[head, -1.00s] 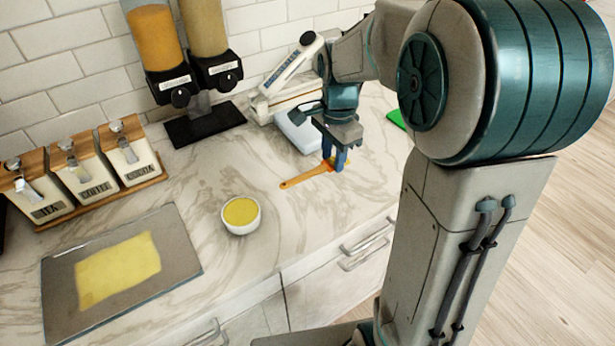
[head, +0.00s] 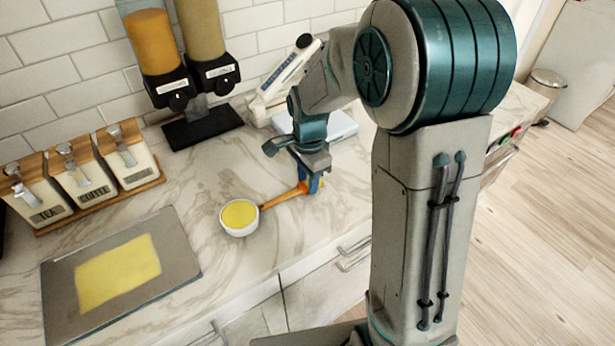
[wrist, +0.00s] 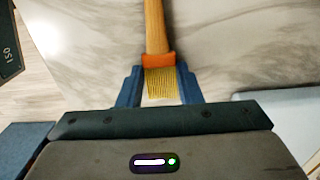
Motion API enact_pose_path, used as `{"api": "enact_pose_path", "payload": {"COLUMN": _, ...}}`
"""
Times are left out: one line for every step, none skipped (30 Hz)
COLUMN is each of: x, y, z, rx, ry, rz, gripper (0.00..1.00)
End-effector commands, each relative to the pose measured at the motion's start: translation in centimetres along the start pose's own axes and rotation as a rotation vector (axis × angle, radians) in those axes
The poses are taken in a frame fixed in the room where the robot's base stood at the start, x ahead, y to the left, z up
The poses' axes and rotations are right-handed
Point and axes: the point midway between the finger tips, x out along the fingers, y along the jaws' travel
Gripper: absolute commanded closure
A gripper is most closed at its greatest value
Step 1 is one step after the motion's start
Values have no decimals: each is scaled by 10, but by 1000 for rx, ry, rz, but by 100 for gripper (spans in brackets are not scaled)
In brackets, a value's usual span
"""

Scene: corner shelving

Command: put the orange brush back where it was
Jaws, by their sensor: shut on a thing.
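The orange brush (head: 283,197) is in my gripper (head: 313,184), low over the marble counter. Its handle points left and its tip appears right at the rim of the white bowl (head: 240,230); I cannot tell whether they touch. In the wrist view, my gripper's blue fingers (wrist: 158,75) are on both sides of the brush's orange collar, and the handle (wrist: 155,28) extends away from me. The pale bristles (wrist: 160,88) lie between the fingers. The bowl holds something yellow. I cannot tell whether the brush rests on the counter.
A grey tray (head: 180,240) with a yellow sheet lies at front left. Labelled canisters (head: 82,178) stand on a wooden base at left. Two dispensers (head: 182,60) stand over a black base. A white scale-like object (head: 340,125) is behind my gripper. Counter between tray and dispensers is clear.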

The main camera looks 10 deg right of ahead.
Motion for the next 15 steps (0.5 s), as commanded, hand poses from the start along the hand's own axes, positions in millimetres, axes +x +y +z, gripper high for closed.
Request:
{"api": "enact_pose_path", "payload": {"x": 3, "y": 0, "z": 0, "rx": 0, "ry": 0, "rz": 0, "gripper": 94}}
{"api": "enact_pose_path", "payload": {"x": 4, "y": 0, "z": 0, "rx": 0, "ry": 0, "rz": 0, "gripper": 94}}
{"api": "enact_pose_path", "payload": {"x": 2, "y": 0, "z": 0, "rx": 0, "ry": 0, "rz": 0, "gripper": 57}}
{"api": "enact_pose_path", "payload": {"x": 2, "y": 0, "z": 0, "rx": 0, "ry": 0, "rz": 0, "gripper": 48}}
{"api": "enact_pose_path", "payload": {"x": 2, "y": 0, "z": 0, "rx": 0, "ry": 0, "rz": 0, "gripper": 46}}
{"api": "enact_pose_path", "payload": {"x": 2, "y": 0, "z": 0, "rx": 0, "ry": 0, "rz": 0, "gripper": 46}}
{"api": "enact_pose_path", "payload": {"x": 2, "y": 0, "z": 0, "rx": 0, "ry": 0, "rz": 0, "gripper": 46}}
{"api": "enact_pose_path", "payload": {"x": 2, "y": 0, "z": 0, "rx": 0, "ry": 0, "rz": 0, "gripper": 46}}
{"api": "enact_pose_path", "payload": {"x": 2, "y": 0, "z": 0, "rx": 0, "ry": 0, "rz": 0, "gripper": 46}}
{"api": "enact_pose_path", "payload": {"x": 2, "y": 0, "z": 0, "rx": 0, "ry": 0, "rz": 0, "gripper": 46}}
{"api": "enact_pose_path", "payload": {"x": 2, "y": 0, "z": 0, "rx": 0, "ry": 0, "rz": 0, "gripper": 46}}
{"api": "enact_pose_path", "payload": {"x": 2, "y": 0, "z": 0, "rx": 0, "ry": 0, "rz": 0, "gripper": 46}}
{"api": "enact_pose_path", "payload": {"x": 1, "y": 0, "z": 0, "rx": 0, "ry": 0, "rz": 0, "gripper": 46}}
{"api": "enact_pose_path", "payload": {"x": 0, "y": 0, "z": 0, "rx": 0, "ry": 0, "rz": 0, "gripper": 46}}
{"api": "enact_pose_path", "payload": {"x": -2, "y": 0, "z": 0, "rx": 0, "ry": 0, "rz": 0, "gripper": 46}}
